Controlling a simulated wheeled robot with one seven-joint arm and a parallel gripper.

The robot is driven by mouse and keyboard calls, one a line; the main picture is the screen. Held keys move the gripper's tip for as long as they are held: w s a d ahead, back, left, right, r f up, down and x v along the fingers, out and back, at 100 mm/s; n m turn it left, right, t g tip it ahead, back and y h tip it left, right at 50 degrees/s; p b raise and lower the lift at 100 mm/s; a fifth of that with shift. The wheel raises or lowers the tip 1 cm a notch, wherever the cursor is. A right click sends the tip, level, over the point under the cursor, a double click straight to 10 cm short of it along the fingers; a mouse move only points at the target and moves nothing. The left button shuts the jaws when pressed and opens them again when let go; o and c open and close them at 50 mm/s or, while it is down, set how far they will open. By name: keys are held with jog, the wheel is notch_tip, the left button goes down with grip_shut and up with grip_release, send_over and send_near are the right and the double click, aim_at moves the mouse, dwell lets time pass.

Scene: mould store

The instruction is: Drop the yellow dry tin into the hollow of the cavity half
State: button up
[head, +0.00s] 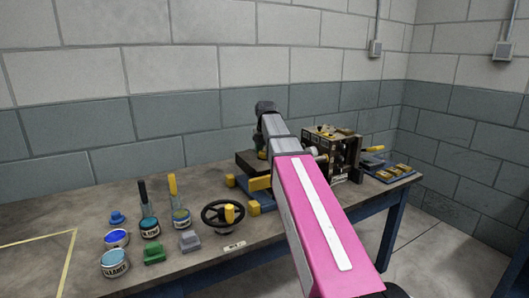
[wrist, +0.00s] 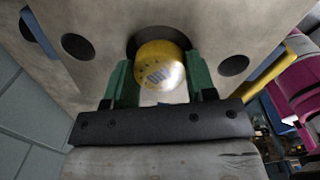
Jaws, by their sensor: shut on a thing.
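The yellow dry tin (wrist: 160,66), its lid marked DRY, is held between the green fingers of my gripper (wrist: 158,84) in the wrist view. My gripper is shut on it. The cavity half (wrist: 205,28) is a pale grey block with dark round holes at its corners. The tin is in front of its dark round hollow (wrist: 133,46), whose edge shows around the tin's upper left. I cannot tell how far the tin is above or inside the hollow. In the head view the block (head: 247,160) sits on the bench, and my arm hides the tin and fingers.
The bench (head: 70,204) holds a black handwheel (head: 209,218), several paint tins, a green block (head: 154,252) and a grey block (head: 190,240) left of my arm. A dark machine box (head: 328,150) and a blue tray (head: 408,177) stand to the right. The bench's left part is clear.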

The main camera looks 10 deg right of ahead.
jog(key=shift+s+f, duration=0.1)
jog(key=shift+f, duration=0.55)
jog(key=o, duration=0.8)
jog(key=shift+o, duration=0.5)
jog(key=shift+s+f, duration=0.15)
jog(key=shift+s, duration=0.2)
jog(key=shift+c, duration=0.4)
jog(key=shift+o, duration=0.4)
notch_tip(320, 180, up, 12)
jog(key=shift+w, duration=0.35)
jog(key=shift+d+r, duration=0.1)
jog(key=shift+r, duration=0.75)
